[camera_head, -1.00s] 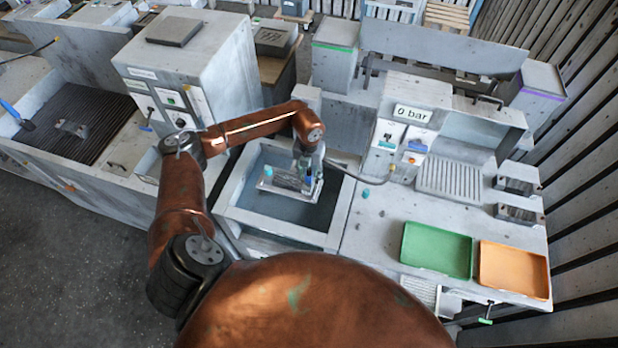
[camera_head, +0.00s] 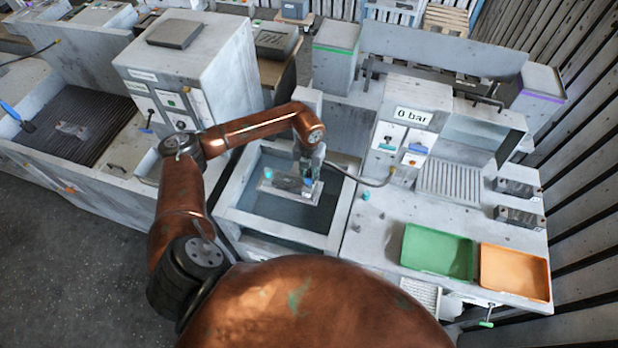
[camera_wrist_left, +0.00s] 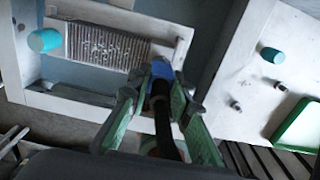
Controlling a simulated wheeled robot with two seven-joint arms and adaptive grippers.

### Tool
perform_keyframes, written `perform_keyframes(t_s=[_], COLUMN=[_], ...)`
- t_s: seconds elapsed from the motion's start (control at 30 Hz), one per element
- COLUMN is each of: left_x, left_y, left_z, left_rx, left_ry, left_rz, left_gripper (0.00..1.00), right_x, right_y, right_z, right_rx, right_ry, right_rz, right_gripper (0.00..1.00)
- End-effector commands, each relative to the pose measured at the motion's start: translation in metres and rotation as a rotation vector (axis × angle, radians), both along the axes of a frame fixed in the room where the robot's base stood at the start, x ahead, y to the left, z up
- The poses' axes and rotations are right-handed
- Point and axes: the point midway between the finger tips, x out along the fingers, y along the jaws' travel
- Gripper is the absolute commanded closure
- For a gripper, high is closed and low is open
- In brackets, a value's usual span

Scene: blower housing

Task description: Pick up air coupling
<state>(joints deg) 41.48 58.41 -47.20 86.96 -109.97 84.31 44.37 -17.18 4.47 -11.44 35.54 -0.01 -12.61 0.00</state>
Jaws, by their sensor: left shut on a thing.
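The air coupling (camera_wrist_left: 161,72) is a blue fitting on the end of a black hose. It shows between the fingers of my left gripper (camera_wrist_left: 160,98) in the left wrist view. The green-padded fingers are shut around the coupling and hose. In the head view my left gripper (camera_head: 310,170) is over the tank, at the right end of a grey finned housing (camera_head: 288,186). The hose (camera_head: 358,178) runs from the gripper to the bench panel. I cannot tell whether the coupling touches the housing. My right gripper is not in view.
The tank rim (camera_head: 232,212) surrounds the housing. A turquoise plug (camera_wrist_left: 44,40) is at the housing's left end. Another turquoise plug (camera_head: 365,195) and small fittings lie on the bench. A green tray (camera_head: 437,250) and an orange tray (camera_head: 514,271) are at right. The panel reads "0 bar" (camera_head: 413,116).

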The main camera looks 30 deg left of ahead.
Motion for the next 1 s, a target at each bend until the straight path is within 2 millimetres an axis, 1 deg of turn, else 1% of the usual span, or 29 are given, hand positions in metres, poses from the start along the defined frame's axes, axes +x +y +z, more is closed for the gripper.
perform_keyframes(t_s=[0.13,0.23,0.33,0.5,0.53,0.6,0.8,1.0], left_x=[0.001,0.002,-0.012,-0.039,-0.046,-0.062,-0.094,-0.111], left_y=[0.000,0.000,-0.009,-0.028,-0.032,-0.043,-0.066,-0.078], left_z=[0.012,0.026,0.045,0.085,0.089,0.095,0.114,0.125], left_rx=[0.001,0.001,0.001,0.002,0.001,0.001,0.001,-0.001], left_ry=[-0.004,-0.006,-0.005,-0.007,-0.005,-0.003,-0.003,-0.002], left_rz=[-0.001,-0.001,-0.006,-0.006,-0.008,-0.008,-0.005,-0.002], left_gripper=[1.00,1.00,1.00,1.00,1.00,1.00,1.00,1.00], right_x=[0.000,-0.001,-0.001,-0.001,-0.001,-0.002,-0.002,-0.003], right_y=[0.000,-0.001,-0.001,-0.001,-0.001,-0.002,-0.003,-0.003], right_z=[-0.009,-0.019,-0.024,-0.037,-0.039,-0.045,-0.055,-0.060], right_rx=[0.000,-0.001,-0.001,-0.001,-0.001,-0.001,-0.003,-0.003], right_ry=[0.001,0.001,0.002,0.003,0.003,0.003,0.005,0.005], right_rz=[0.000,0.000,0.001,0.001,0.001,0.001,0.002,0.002], right_gripper=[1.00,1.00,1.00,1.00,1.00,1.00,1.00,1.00])
